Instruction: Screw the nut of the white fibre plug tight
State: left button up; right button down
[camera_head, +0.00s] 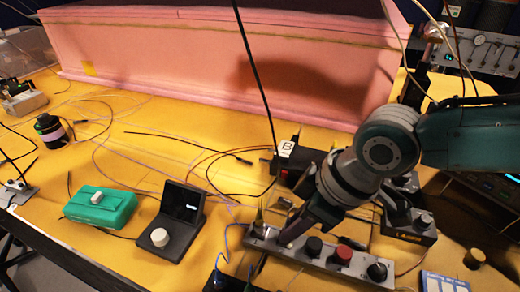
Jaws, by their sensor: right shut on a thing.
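My right gripper (286,238) comes in from the right and reaches down to the left end of a long grey box (318,258) with knobs on top. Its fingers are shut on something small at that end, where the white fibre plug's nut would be. The plug and nut are too small and too covered by the fingers to make out clearly. My left gripper is not in view.
A black device with a screen (182,205) and a green box (100,208) stand to the left. A black unit with a knob (408,222) stands to the right. A pink foam wall (200,60) closes the back. Loose cables cross the yellow table (140,150).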

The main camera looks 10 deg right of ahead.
dwell(0.8)
jog(key=c, duration=0.7)
grip_release()
jog(key=p+v, duration=0.1)
jog(key=v, duration=0.9)
jog(key=shift+p, duration=0.4)
